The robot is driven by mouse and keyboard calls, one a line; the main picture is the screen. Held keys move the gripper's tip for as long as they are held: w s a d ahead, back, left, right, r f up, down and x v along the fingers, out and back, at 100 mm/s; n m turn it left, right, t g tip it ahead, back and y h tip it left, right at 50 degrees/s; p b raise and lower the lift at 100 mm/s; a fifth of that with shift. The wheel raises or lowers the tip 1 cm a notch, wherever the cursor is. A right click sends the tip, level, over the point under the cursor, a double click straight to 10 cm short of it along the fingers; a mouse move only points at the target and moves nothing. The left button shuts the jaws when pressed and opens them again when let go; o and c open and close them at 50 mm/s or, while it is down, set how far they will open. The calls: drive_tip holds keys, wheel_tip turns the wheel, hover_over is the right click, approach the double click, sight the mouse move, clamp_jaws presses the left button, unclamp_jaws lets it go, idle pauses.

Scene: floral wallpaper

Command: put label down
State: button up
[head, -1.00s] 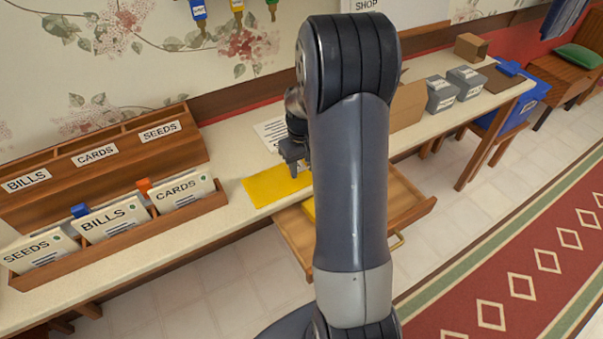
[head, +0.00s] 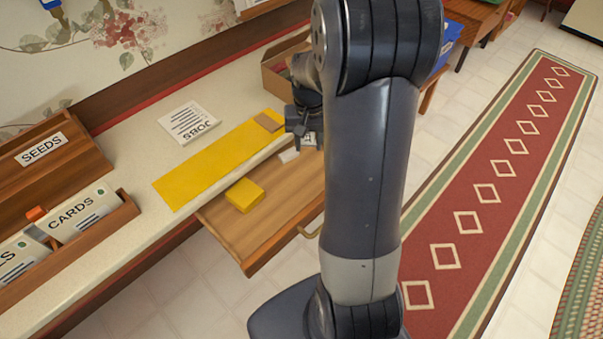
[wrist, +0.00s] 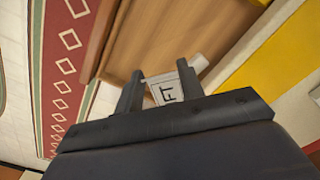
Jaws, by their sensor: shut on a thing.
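My gripper (head: 305,143) is at the far right end of the open drawer, near the yellow mat's right end. It is shut on a small white label (wrist: 170,88) with black lettering, partly readable as "FT". In the wrist view the label sits between the two fingers of my gripper (wrist: 160,88). A bit of the label (head: 309,139) also shows in the head view. The drawer (head: 268,223) is pulled out below the counter (head: 140,150). I cannot tell whether the label touches anything below.
The drawer holds a yellow block (head: 244,195) and a small white piece (head: 289,155). An open cardboard box (head: 278,80) stands behind my gripper.

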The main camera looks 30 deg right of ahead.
hover_over(312, 175)
drive_tip(key=shift+m, duration=0.3)
wheel_tip(312, 175, down, 6)
drive_tip(key=shift+f, duration=2.2)
drive_tip(key=shift+f+b, duration=0.1)
drive_tip(key=shift+b, duration=0.2)
drive_tip(key=shift+f, duration=0.15)
drive_tip(key=o, duration=0.9)
drive_tip(key=shift+o, duration=0.2)
wheel_tip(312, 175, up, 12)
drive_tip(key=shift+r+p, duration=0.25)
drive_tip(key=shift+p, duration=0.2)
